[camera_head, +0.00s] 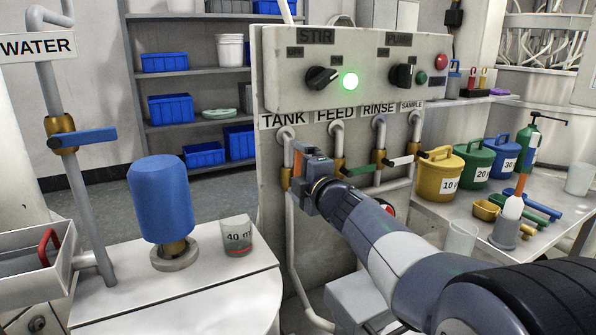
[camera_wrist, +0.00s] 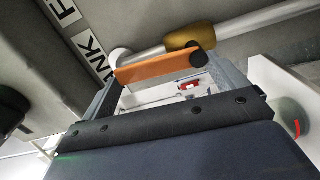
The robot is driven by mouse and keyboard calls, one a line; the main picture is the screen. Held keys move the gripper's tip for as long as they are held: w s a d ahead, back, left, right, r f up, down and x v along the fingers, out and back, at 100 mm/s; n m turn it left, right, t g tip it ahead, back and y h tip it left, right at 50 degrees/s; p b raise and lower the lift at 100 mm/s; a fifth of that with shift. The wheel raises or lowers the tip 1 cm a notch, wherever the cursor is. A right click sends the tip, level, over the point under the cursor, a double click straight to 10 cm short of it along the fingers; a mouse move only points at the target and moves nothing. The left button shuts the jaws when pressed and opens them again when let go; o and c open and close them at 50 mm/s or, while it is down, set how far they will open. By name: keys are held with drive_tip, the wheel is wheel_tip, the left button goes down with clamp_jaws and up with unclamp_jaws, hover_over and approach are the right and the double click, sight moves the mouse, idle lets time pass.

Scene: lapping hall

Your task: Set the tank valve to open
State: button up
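The tank valve is on the pipe under the TANK label, at the left end of the panel's row. Its brass body (camera_head: 286,178) is partly hidden by my gripper (camera_head: 308,180); the body also shows in the wrist view (camera_wrist: 186,37). Its orange handle (camera_wrist: 158,67) lies roughly along the pipe in the wrist view, its free end towards the label. My gripper (camera_wrist: 168,84) has its fingers wide apart at the two ends of the handle. I cannot tell whether they touch it. In the head view the handle is mostly hidden.
The feed valve's green handle (camera_head: 360,173) and the rinse valve's white handle (camera_head: 398,161) stick out sideways just right of my gripper. The panel (camera_head: 350,70) has knobs and a lit green lamp.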

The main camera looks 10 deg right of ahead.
drive_tip(key=shift+o, duration=0.6)
drive_tip(key=p+v, duration=0.1)
drive_tip(key=v, duration=0.9)
drive_tip(key=shift+s+p, duration=0.3)
drive_tip(key=shift+s, duration=0.1)
drive_tip(key=shift+d, duration=0.1)
drive_tip(key=b+x, duration=0.1)
drive_tip(key=x, duration=1)
drive_tip(key=shift+b, duration=0.3)
drive_tip(key=shift+s+d, duration=0.1)
